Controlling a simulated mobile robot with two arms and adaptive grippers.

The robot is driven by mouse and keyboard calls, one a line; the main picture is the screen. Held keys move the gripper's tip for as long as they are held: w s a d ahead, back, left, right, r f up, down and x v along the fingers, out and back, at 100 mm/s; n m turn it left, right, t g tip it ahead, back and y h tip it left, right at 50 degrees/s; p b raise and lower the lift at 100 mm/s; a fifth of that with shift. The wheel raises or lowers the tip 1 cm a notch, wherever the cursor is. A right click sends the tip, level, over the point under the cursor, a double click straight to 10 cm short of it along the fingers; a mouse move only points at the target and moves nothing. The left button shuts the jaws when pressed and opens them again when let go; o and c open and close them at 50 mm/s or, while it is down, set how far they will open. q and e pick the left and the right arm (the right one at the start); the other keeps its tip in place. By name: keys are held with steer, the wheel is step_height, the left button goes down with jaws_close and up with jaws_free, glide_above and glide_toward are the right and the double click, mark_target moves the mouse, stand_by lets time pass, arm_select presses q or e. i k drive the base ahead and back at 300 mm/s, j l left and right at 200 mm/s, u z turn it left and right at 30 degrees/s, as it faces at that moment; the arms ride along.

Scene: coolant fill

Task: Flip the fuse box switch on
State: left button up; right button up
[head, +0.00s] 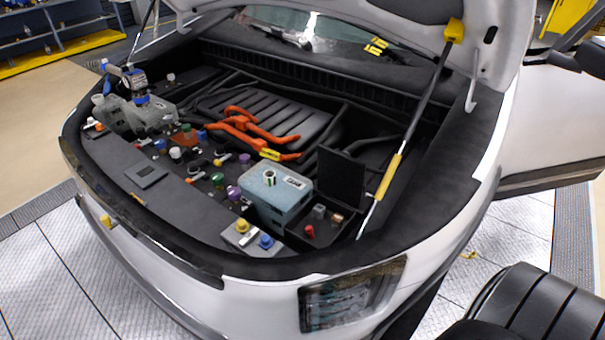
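The fuse box (296,238) is a black open-topped box at the front right of the engine bay. Its black lid (341,177) stands raised behind it. Inside are a small red part (309,231), which looks like the switch, a grey block (319,211) and a small copper-brown part (336,217). The red part is too small to tell which way it is set. Neither of my grippers shows in the head view.
A grey-blue tank (276,200) stands directly left of the fuse box. A grey block with yellow and blue caps (253,240) sits in front of it. Orange cables (247,128) lie behind. A hood strut (408,130) rises at the right. The hood is open.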

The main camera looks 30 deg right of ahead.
mark_target(309, 229)
steer(key=l+u, duration=0.2)
steer(key=l, duration=0.15)
steer(key=k+l+u, duration=0.2)
steer(key=l, duration=0.15)
steer(key=l+u, duration=0.2)
steer(key=l, duration=0.2)
steer(key=k+l+u, duration=0.4)
steer(key=l, duration=0.25)
steer(key=k+l, duration=0.2)
steer(key=l, duration=0.2)
steer(key=k+l, duration=0.2)
steer(key=l, duration=0.25)
steer(key=k+l+u, duration=0.1)
steer(key=l, duration=0.3)
steer(key=k+l, duration=0.55)
steer(key=l, duration=0.3)
